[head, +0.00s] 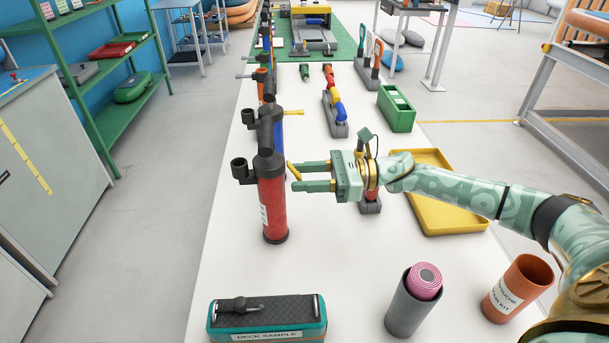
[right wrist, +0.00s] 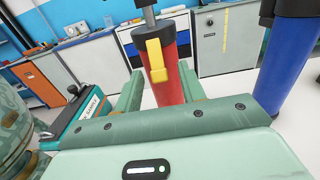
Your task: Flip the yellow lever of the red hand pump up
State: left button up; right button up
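The red hand pump (head: 272,208) stands upright on the white table, with a black head and base. Its yellow lever (head: 294,171) slants downward from the head on the side facing my right gripper. In the right wrist view the yellow lever (right wrist: 156,61) hangs down along the red barrel (right wrist: 173,82). My right gripper (head: 296,177) is open and empty, its fingers pointing at the pump with the lever at their tips. In the right wrist view the two fingers stand apart, either side of the barrel. My left gripper is not in view.
A blue pump (head: 272,135) stands close behind, its yellow lever (head: 294,112) sticking out sideways. A deck sample (head: 267,317), a grey tube with a pink roll (head: 414,300) and an orange tube (head: 517,288) are in front. A yellow tray (head: 450,215) lies under my right arm.

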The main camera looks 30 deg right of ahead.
aim_at(301, 176)
jog(key=shift+a, duration=0.1)
